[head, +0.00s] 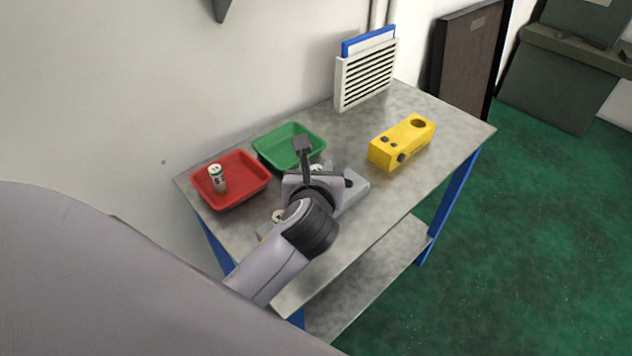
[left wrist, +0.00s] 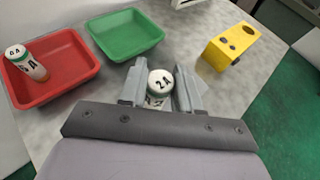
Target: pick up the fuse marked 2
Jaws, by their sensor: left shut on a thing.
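The fuse marked 2 (left wrist: 160,82) is a white cylinder with "2 A" on its top. In the left wrist view it stands between the two fingers of my left gripper (left wrist: 158,92), which is shut on it. In the head view, my left gripper (head: 312,170) is over the middle of the table, and its wrist hides most of what is below. A small white part of a fuse (head: 317,168) shows beside the fingers there.
An empty green tray (head: 268,154) stands right of the red one. A grey fixture (head: 352,193) is partly hidden behind my wrist, with another white fuse top (head: 278,215) to the left. A yellow box (head: 397,146) and a white louvred panel (head: 366,78) stand farther right on the table.

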